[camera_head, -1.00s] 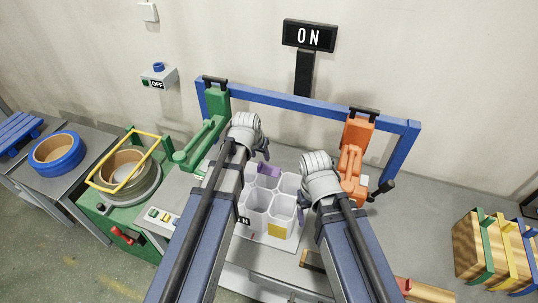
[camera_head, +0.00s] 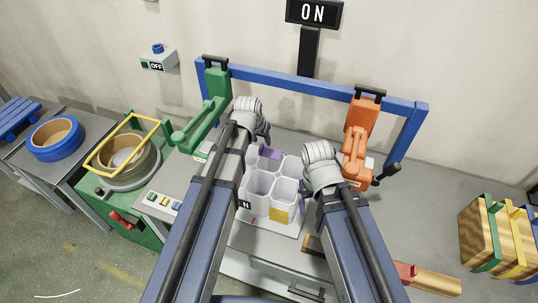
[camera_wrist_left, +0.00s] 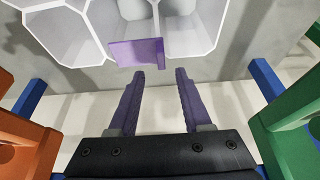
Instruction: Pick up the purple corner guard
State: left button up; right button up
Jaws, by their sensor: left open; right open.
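The purple corner guard (camera_head: 270,153) sits on the back wall of the white multi-cell holder (camera_head: 258,187). In the left wrist view the purple corner guard (camera_wrist_left: 136,53) lies flat against the rim of the white holder (camera_wrist_left: 62,38), just beyond my fingertips and a little left of their middle. My left gripper (camera_wrist_left: 160,72) is open and empty, with purple fingers pointing at the guard without touching it. In the head view my left gripper (camera_head: 265,136) is behind the holder, partly hidden by its wrist. My right gripper (camera_head: 304,192) is at the holder's right side, its fingers mostly hidden.
A green clamp (camera_head: 205,115) and an orange clamp (camera_head: 358,140) stand either side on a blue frame (camera_head: 295,85). A green machine (camera_head: 120,205) is at left, a wooden crate (camera_head: 490,235) at right.

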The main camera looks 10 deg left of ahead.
aim_at(262, 144)
pick_arm(q)
jog(key=b+x, duration=0.2)
jog(key=x, duration=0.1)
jog(key=shift+a+f, duration=0.1)
jog(key=shift+f, duration=0.1)
jog(key=shift+r, duration=0.1)
grip_shut()
dwell(0.3)
